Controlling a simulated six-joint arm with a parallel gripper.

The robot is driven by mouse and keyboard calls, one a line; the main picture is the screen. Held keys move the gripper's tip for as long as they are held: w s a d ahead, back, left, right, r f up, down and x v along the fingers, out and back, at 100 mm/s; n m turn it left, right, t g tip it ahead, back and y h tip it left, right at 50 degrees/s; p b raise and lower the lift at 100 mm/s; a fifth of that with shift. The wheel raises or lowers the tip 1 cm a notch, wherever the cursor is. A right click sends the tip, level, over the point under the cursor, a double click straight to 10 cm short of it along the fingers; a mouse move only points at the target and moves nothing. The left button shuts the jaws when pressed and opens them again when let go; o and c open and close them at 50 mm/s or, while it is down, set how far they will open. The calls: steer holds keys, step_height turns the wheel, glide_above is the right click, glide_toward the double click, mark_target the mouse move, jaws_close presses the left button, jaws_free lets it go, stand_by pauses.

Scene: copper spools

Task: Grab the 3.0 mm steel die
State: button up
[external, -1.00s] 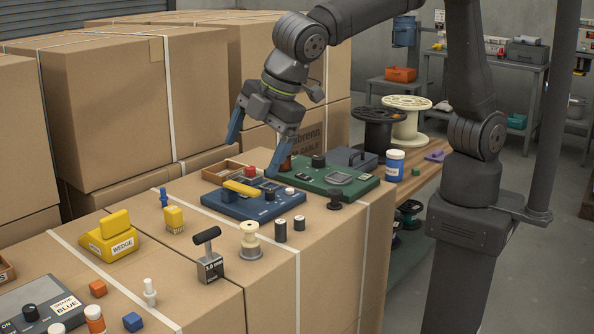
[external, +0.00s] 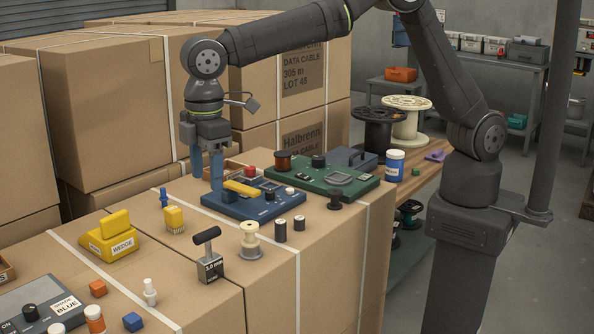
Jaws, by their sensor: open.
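The 3.0 mm steel die (external: 211,267) is a grey block with a dark T-shaped handle (external: 207,236) and a "3.0 mm" label. It stands upright on the cardboard box top, near its front edge. My gripper (external: 207,182) has blue fingers pointing down. It is open and empty, behind the die, over the area by the left end of the blue device. It is apart from the die.
A cream spool (external: 250,240) and dark cylinders (external: 280,230) stand right of the die. The blue device (external: 255,205) with a yellow handle lies behind it. A yellow brush-like block (external: 174,217) and a yellow wedge (external: 108,237) stand to the left. Bare cardboard surrounds the die's left side.

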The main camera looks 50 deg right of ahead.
mark_target(207, 241)
steer(key=f, duration=1.2)
steer(key=shift+w+a+f, duration=0.2)
steer(key=shift+w+f, duration=0.2)
step_height(207, 241, down, 5)
steer(key=shift+a+f, duration=0.1)
steer(key=shift+a, duration=0.05)
steer(key=shift+c, duration=0.4)
jaws_close()
